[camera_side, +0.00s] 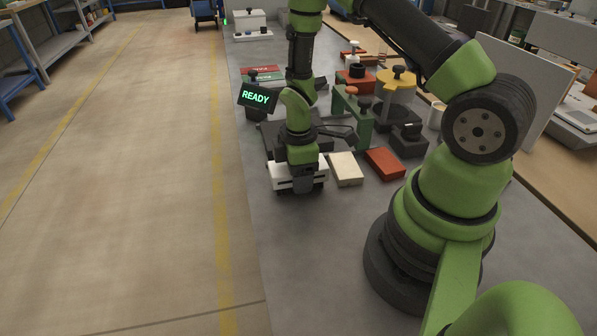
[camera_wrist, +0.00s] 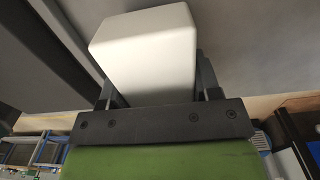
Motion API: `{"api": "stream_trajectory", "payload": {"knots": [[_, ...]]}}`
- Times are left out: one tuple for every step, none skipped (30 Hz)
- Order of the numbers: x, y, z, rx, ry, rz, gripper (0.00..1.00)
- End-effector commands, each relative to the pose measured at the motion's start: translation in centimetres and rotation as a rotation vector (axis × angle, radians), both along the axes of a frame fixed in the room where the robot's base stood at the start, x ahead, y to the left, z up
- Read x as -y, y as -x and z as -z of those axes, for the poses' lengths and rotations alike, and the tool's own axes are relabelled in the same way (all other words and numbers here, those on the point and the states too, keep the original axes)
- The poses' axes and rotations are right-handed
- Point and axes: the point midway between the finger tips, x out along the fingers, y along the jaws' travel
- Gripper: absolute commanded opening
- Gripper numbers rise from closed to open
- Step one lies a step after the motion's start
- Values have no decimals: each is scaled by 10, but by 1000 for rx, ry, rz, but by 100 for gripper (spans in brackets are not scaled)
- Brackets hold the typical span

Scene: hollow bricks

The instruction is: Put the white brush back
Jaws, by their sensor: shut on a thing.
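My gripper (camera_side: 302,183) is low over the grey bench (camera_side: 330,245), near its left edge in the side view. In the wrist view its two dark fingers (camera_wrist: 155,92) are shut on a white, block-shaped thing, which I take to be the white brush (camera_wrist: 145,45). Any bristles are hidden. In the side view white parts show around the gripper, but I cannot tell how much of them is the brush, nor whether it touches the bench.
A cream block (camera_side: 346,169) and a red block (camera_side: 384,163) lie just right of my gripper. Behind stand a green stand (camera_side: 352,118), a yellow-topped fixture (camera_side: 396,86) and a sign reading READY (camera_side: 256,97). The front of the bench is clear.

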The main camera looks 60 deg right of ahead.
Motion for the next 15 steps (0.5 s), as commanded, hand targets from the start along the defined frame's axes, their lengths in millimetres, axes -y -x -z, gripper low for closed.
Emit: {"api": "stream_trajectory", "payload": {"knots": [[0,0,0,1,1,0,35],[0,0,0,1,1,0,35],[0,0,0,1,1,0,35],[0,0,0,0,0,0,35],[0,0,1,0,0,0,35],[0,0,2,0,0,0,35],[0,0,3,0,0,0,35],[0,0,2,0,0,0,64],[0,0,2,0,0,0,73],[0,0,2,0,0,0,80],[0,0,2,0,0,0,83],[0,0,2,0,0,0,83],[0,0,2,0,0,0,83],[0,0,2,0,0,0,83],[0,0,2,0,0,0,83]]}}
